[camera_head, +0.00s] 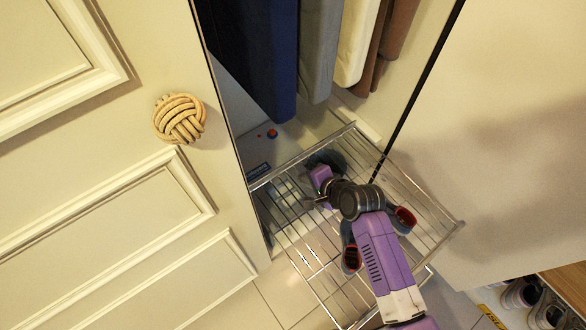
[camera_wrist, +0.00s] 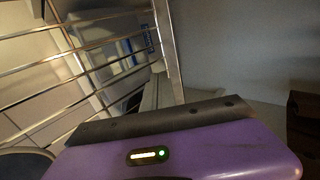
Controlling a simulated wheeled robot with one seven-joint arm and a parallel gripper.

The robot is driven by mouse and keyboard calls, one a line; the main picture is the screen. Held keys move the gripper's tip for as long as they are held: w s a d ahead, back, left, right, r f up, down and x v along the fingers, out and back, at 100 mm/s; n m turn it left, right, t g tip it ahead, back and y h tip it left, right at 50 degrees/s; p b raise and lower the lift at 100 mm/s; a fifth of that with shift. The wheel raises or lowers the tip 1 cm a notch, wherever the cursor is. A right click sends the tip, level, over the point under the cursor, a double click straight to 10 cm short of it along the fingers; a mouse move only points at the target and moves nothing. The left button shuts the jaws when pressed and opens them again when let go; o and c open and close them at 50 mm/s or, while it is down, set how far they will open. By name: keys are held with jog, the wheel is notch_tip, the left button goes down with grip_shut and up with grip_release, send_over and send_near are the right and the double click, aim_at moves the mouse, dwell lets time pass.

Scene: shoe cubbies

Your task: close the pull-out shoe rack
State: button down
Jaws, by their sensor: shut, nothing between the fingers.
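The pull-out shoe rack (camera_head: 440,222) is a metal wire tray. In the head view it extends out of the open wardrobe, past the door line. Dark shoes with red linings, one at the left (camera_head: 351,260) and one at the right (camera_head: 404,217), show on it, partly hidden by my purple arm. My gripper (camera_head: 314,202) is over the rack towards its wardrobe side, shut and empty. I cannot tell whether it touches the wires. In the wrist view the rack's bars and side rail (camera_wrist: 168,45) are close beyond my purple gripper housing; the fingertips are not clear there.
A cream panelled door (camera_head: 150,215) with a rope-knot knob (camera_head: 180,119) stands at the left. Clothes (camera_head: 255,55) hang above the rack. A plain pale panel (camera_head: 500,140) is at the right. More shoes (camera_head: 522,293) sit in a low cubby at the bottom right.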

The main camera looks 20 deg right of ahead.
aim_at(287, 165)
jog(key=b+x, duration=0.1)
jog(key=x, duration=0.2)
jog(key=shift+w+a+f, duration=0.1)
jog(key=shift+w+f, duration=0.1)
jog(key=shift+f, duration=0.1)
jog(key=shift+w+a+r+b, duration=0.1)
jog(key=shift+w+a+b, duration=0.1)
jog(key=shift+w, duration=0.4)
jog(key=shift+w+a+r+b, duration=0.1)
jog(key=shift+w+a, duration=0.05)
jog(key=shift+w, duration=0.4)
jog(key=shift+w+a, duration=0.25)
jog(key=shift+w, duration=0.4)
jog(key=shift+w, duration=0.1)
